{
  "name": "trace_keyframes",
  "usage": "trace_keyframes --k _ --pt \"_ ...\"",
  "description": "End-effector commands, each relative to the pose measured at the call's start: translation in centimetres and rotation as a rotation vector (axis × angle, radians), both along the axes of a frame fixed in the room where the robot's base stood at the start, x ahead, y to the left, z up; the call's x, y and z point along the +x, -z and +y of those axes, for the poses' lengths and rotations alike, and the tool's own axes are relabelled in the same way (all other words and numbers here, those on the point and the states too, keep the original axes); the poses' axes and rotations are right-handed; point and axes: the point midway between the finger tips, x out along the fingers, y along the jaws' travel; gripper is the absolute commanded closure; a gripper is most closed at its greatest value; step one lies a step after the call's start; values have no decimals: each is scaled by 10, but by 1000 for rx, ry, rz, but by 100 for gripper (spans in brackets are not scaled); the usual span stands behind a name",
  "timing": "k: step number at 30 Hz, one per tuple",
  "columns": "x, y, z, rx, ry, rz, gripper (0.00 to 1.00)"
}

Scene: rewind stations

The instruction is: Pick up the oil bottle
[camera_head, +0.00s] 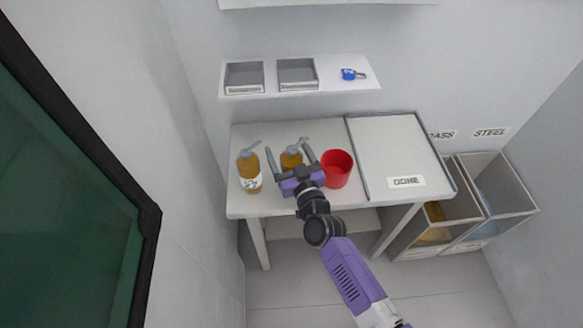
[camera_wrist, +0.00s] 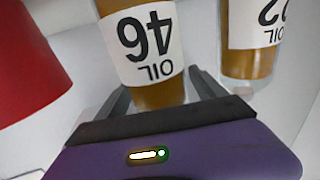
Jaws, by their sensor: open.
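An amber oil bottle (camera_head: 290,160) with a grey spout stands upright on the table, partly hidden behind my gripper (camera_head: 288,150). In the wrist view this bottle (camera_wrist: 148,50) has a white label reading "OIL 46", upside down in the picture. My gripper is open, with one finger on each side of the lower part of this bottle. I cannot tell whether the fingers touch it. A second amber oil bottle (camera_head: 249,172) stands to the left in the head view. In the wrist view it (camera_wrist: 250,40) is at the right, its label partly cut off.
A red cup (camera_head: 336,169) stands close to the right of my gripper. A board marked "DONE" (camera_head: 385,150) lies at the table's right. A shelf (camera_head: 345,88) above holds two grey trays and a blue item. Bins (camera_head: 495,185) stand on the floor at right.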

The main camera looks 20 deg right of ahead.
Motion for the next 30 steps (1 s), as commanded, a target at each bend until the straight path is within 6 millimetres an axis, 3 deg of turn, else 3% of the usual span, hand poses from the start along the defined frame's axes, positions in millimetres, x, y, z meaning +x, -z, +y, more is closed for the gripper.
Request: trace_keyframes --k 4,16,30 --pt "0 0 0 0 0 0 20" --pt "0 0 0 0 0 0 99" --pt "0 -10 0 0 0 -3 100"
